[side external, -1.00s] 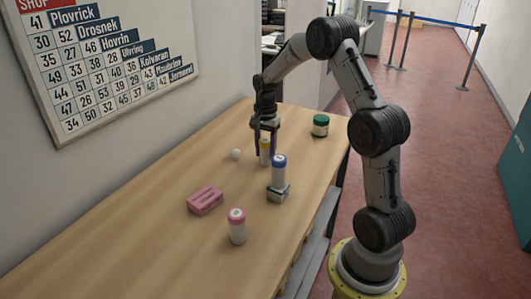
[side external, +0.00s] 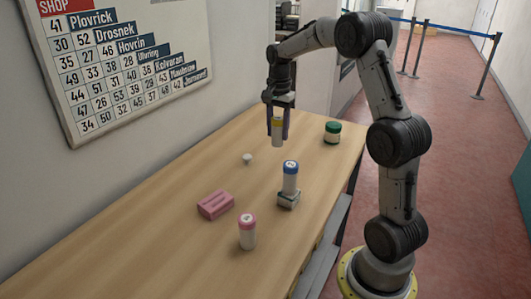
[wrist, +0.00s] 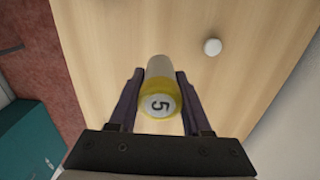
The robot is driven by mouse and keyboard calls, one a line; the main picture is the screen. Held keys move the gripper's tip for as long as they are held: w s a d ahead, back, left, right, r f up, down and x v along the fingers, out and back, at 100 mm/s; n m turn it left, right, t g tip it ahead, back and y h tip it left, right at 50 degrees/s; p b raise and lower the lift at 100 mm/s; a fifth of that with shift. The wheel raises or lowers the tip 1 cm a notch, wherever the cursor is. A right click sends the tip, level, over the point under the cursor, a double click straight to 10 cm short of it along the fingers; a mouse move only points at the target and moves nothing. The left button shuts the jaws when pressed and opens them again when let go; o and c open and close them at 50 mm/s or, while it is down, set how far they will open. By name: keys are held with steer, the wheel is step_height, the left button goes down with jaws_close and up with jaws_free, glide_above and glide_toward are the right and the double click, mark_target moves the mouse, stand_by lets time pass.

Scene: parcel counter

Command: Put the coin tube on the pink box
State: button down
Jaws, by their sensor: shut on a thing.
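The coin tube (side external: 277,140) has a white body and a yellow cap. My gripper (side external: 278,132) is shut on it and holds it upright above the far part of the table. In the wrist view the tube's yellow cap (wrist: 158,103) shows a "5" between the two fingers (wrist: 159,76). The pink box (side external: 216,205) lies on the table, lower left of my gripper in the side view, with nothing on it. The box is not in the wrist view.
A blue-capped tube (side external: 290,176) stands on a grey block (side external: 289,199). A pink-capped tube (side external: 247,233) stands near the pink box. A green-lidded jar (side external: 332,133) is at the right edge. A small white object (side external: 247,159) lies on the wooden table (side external: 150,240).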

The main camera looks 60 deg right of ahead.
steer(key=shift+r+m, duration=0.3)
steer(key=shift+s+a+f+m, duration=0.1)
steer(key=shift+s+a+m, duration=0.1)
steer(key=shift+s+m, duration=0.15)
steer(key=s+a+r, duration=0.2)
steer(key=a, duration=0.6)
steer(key=s+a+r+n, duration=0.1)
steer(key=s+a+r, duration=0.15)
steer(key=a, duration=0.45)
steer(key=s+a+r, duration=0.2)
steer(key=s+a, duration=0.1)
steer(key=a, duration=0.5)
glide_above(215, 200)
steer(key=f, duration=0.9)
steer(key=shift+s+d+f, duration=0.1)
steer(key=shift+s, duration=0.1)
steer(key=shift+w+f, duration=0.2)
steer(key=shift+f, duration=1.6)
steer(key=shift+f, duration=0.1)
